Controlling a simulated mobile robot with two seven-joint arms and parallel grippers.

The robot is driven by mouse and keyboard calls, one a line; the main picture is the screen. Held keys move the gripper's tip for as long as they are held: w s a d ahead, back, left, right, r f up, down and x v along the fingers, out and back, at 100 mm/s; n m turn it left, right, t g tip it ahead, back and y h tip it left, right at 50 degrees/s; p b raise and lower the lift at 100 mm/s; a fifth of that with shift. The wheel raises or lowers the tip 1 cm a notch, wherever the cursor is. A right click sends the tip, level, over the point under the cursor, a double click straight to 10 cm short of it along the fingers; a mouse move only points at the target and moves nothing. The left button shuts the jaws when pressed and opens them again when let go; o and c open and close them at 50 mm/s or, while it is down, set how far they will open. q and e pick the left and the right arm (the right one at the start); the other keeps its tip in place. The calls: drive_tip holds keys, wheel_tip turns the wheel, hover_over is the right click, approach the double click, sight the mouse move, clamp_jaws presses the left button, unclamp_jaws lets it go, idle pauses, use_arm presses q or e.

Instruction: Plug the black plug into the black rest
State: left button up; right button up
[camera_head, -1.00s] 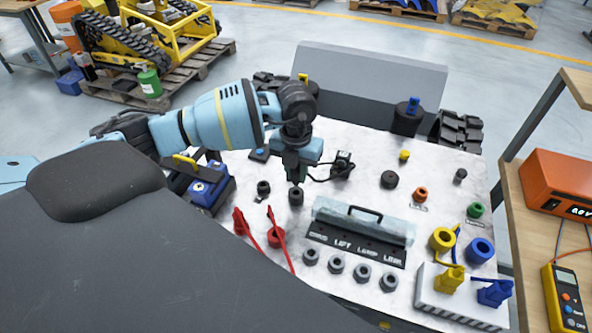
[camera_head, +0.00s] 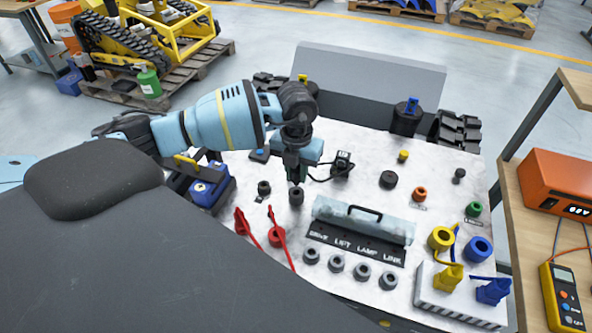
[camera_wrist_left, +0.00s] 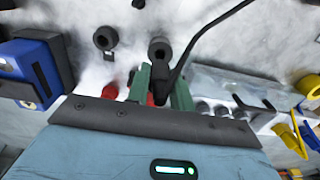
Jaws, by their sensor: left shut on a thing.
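My left gripper (camera_head: 297,177) points down over the white panel, its green fingers shut on the black plug (camera_wrist_left: 160,75). In the head view the fingers mostly hide the plug. A black cable runs from it to a small black block (camera_head: 342,160) on the panel. A round black socket (camera_head: 296,197) is just below the fingertips and also shows in the left wrist view (camera_wrist_left: 159,48). Another black socket (camera_head: 264,187) is to its left. I cannot tell which is the black rest, or whether the plug touches the nearer one. My right gripper is not in view.
Red clamps (camera_head: 276,232) and a grey handled cover (camera_head: 364,218) are close in front. A blue box (camera_head: 208,188) is on the left. Yellow and blue connectors (camera_head: 449,277) are at front right. An orange meter (camera_head: 556,182) stands on the wooden shelf at right.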

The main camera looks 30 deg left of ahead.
sight(296, 183)
use_arm(q)
drive_tip(key=shift+f+b, duration=0.4)
drive_tip(key=shift+f, duration=1.1)
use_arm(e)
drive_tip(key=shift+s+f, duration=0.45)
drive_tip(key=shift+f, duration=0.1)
use_arm(q)
drive_tip(key=shift+f, duration=0.8)
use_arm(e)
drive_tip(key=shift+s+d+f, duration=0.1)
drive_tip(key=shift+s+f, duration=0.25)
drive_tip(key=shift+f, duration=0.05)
use_arm(q)
drive_tip(key=o, duration=1)
drive_tip(key=shift+o, duration=0.2)
wheel_tip(296, 183, up, 6)
drive_tip(key=shift+r, duration=0.95)
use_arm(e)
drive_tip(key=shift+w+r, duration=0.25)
use_arm(q)
drive_tip(key=shift+f, duration=0.1)
